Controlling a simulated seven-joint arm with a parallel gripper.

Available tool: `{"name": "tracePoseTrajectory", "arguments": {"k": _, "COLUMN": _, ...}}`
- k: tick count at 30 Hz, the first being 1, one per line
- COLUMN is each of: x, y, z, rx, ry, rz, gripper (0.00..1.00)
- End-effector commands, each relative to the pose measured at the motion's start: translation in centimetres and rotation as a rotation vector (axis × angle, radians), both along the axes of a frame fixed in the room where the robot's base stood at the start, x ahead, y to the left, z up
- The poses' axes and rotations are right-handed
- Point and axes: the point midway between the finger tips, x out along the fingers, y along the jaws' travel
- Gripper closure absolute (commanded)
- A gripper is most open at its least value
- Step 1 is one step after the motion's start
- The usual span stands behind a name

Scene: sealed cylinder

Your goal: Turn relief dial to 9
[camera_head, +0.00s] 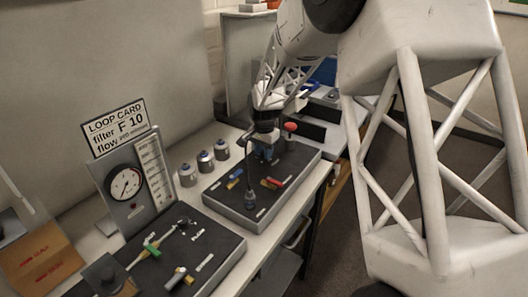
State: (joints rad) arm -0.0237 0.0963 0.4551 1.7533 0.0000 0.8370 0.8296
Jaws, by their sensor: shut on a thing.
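My gripper (265,138) is at the far end of the right-hand dark panel (230,206). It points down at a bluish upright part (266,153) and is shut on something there. The jaws and arm hide most of what is held, so I cannot make out its shape. No relief dial marking or number is legible in this view.
Several metal canisters (206,161) line the back. Coloured levers and a red knob (290,127) stick up near my gripper.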

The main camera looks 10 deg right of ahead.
Motion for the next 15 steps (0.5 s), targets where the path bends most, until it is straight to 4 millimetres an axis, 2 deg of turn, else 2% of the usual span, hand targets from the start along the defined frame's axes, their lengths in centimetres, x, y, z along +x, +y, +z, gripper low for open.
{"name": "tracePoseTrajectory", "arguments": {"k": 15, "x": 0.01, "y": -0.01, "z": 0.04, "rx": 0.0, "ry": 0.0, "rz": -0.061, "gripper": 0.94}}
